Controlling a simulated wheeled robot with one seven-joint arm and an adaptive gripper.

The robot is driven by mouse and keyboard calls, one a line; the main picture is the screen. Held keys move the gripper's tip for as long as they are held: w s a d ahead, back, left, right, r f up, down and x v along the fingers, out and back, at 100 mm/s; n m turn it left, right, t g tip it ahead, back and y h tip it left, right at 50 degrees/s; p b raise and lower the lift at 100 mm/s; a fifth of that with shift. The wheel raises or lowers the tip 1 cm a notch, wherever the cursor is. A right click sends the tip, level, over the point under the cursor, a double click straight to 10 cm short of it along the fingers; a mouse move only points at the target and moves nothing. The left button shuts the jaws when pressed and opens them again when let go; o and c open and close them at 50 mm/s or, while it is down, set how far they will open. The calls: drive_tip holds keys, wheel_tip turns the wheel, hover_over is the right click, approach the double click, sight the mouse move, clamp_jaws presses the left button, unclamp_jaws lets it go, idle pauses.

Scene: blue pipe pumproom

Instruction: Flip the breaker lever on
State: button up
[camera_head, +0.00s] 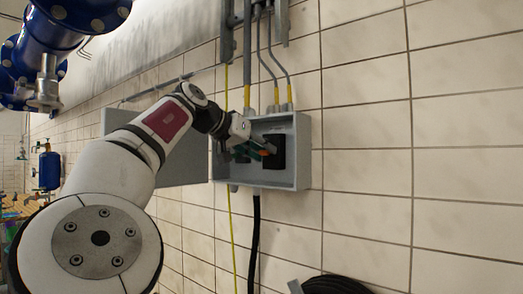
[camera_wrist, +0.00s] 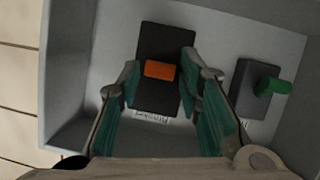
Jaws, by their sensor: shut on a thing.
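The grey breaker box (camera_head: 303,150) is mounted on the tiled wall, its front open. In the wrist view, a black breaker (camera_wrist: 165,40) carries an orange lever (camera_wrist: 160,69). The black breaker also shows in the head view (camera_head: 275,152). My gripper (camera_wrist: 160,78) reaches into the box, its green-padded fingers on either side of the orange lever and shut on it. Some gap seems to show beside the lever in the wrist view. In the head view, my gripper (camera_head: 261,151) partly hides the lever and the left part of the box.
A second dark breaker (camera_wrist: 250,90) with a green lever (camera_wrist: 274,87) sits beside the first. The box door (camera_head: 185,160) hangs open at the left. Conduits (camera_head: 247,60) enter above; a black cable (camera_head: 254,240) runs down below. Blue pipes (camera_head: 60,25) are at upper left.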

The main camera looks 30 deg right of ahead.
drive_tip(key=o, duration=1.1)
drive_tip(key=shift+w+a, duration=0.15)
drive_tip(key=shift+w, duration=0.1)
drive_tip(key=shift+c, duration=0.2)
drive_tip(key=shift+s, duration=0.1)
drive_tip(key=v, duration=1.2)
drive_tip(key=shift+s, duration=0.1)
